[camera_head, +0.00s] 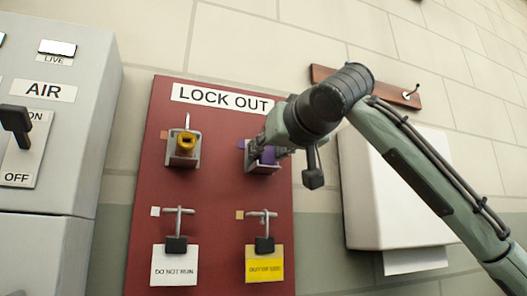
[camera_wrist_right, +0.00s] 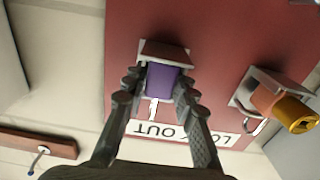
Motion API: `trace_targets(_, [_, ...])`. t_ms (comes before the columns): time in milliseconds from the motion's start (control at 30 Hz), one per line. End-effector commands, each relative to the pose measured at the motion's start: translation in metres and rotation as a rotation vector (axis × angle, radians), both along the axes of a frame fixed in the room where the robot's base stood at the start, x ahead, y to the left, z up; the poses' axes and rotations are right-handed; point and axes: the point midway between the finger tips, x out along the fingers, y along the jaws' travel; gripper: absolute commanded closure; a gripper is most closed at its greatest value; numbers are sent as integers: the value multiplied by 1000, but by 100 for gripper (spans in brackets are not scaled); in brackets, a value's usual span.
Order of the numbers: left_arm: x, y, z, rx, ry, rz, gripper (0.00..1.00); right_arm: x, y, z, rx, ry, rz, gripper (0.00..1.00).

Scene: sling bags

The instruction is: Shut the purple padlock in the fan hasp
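The purple padlock (camera_head: 267,156) sits in a small grey bracket (camera_head: 264,169) on the right of the red LOCK OUT board (camera_head: 217,190). My right gripper (camera_head: 270,150) is at it and hides part of it. In the right wrist view the padlock's purple body (camera_wrist_right: 164,78) lies between the two fingers of my right gripper (camera_wrist_right: 163,84), one on each side. I see no clear gap, but cannot tell whether both fingers press on it. I cannot make out a fan hasp in either view. My left gripper is not in view.
Below hang a white DO NOT RUN tag (camera_head: 174,270) and a yellow tag (camera_head: 265,268) on hooks. A grey AIR switch box (camera_head: 50,130) stands left, a white dispenser (camera_head: 390,200) right, below a hook rail (camera_head: 400,93).

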Motion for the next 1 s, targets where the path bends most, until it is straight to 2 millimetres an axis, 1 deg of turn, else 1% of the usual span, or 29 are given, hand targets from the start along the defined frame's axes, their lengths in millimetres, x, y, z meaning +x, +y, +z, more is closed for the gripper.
trace_targets(33, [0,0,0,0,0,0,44,0,0,0,0,0,0,83])
trace_targets(167, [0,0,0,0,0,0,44,0,0,0,0,0,0,99])
trace_targets(200, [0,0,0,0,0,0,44,0,0,0,0,0,0,100])
trace_targets(667, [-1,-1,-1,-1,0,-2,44,-1,-1,5,2,-1,0,100])
trace_targets(1000, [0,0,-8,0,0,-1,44,-16,-7,4,1,-2,-1,100])
